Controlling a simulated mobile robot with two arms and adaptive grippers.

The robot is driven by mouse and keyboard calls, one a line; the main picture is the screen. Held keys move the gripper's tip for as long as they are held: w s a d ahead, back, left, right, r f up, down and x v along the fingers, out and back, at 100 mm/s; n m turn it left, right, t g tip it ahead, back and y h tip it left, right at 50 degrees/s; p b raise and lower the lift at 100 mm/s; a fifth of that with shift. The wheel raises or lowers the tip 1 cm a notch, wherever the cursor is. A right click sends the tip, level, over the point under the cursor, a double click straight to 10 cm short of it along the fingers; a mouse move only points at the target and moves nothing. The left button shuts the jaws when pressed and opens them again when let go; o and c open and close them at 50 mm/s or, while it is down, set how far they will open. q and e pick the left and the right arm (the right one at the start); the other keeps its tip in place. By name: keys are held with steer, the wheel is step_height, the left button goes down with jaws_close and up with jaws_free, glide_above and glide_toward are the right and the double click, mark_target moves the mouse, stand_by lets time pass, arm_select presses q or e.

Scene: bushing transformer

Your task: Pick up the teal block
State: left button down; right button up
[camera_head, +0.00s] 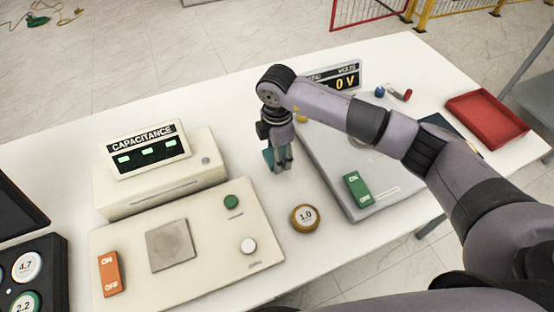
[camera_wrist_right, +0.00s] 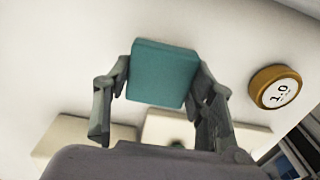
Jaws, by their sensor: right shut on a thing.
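The teal block (camera_wrist_right: 162,73) is between the two fingers of my right gripper (camera_wrist_right: 160,85) in the right wrist view. The fingers press on its left and right sides. In the head view, my right gripper (camera_head: 281,160) points down over the white table, between the capacitance meter and the volts device. There the teal block (camera_head: 268,158) shows only in part, at the left side of the fingers. I cannot tell whether the block touches the table. My left gripper is not in view.
A brown round 1.0 weight-like piece (camera_head: 305,218) lies just right of the gripper. The capacitance meter (camera_head: 160,165) and a cream panel (camera_head: 200,240) stand at left. A grey device (camera_head: 340,150) stands at right, with a red tray (camera_head: 487,118) beyond. A black case (camera_head: 35,270) is at far left.

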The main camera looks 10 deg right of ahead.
step_height(320, 180, up, 17)
steer(key=b, duration=0.3)
